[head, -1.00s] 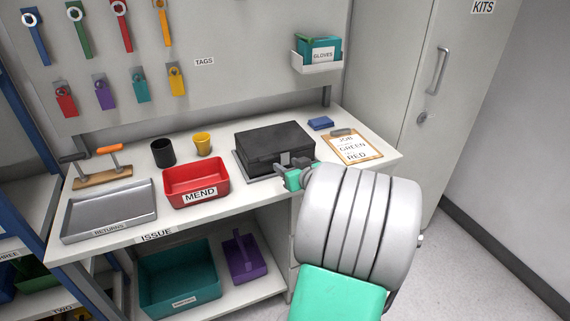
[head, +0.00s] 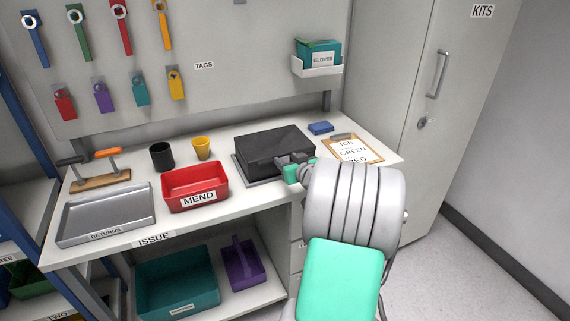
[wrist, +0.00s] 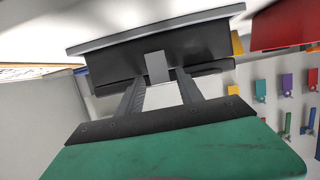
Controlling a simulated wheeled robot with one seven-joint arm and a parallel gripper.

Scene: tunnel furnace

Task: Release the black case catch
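The black case (head: 273,149) lies closed on a grey base plate on the bench. In the wrist view its dark front (wrist: 112,62) fills the upper middle, and the picture is upside down. A grey catch tab (wrist: 156,67) stands out on that front. My gripper (wrist: 161,78) is open, with one dark finger on each side of the tab. I cannot tell whether either finger touches it. In the head view my gripper (head: 292,160) is at the case's front right, and it and my arm hide the catch there.
A red MEND bin (head: 196,188), a grey RETURNS tray (head: 105,215), a black cup (head: 161,156) and a yellow cup (head: 201,148) stand left of the case. A clipboard (head: 356,148) and a blue block (head: 320,127) lie to its right.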

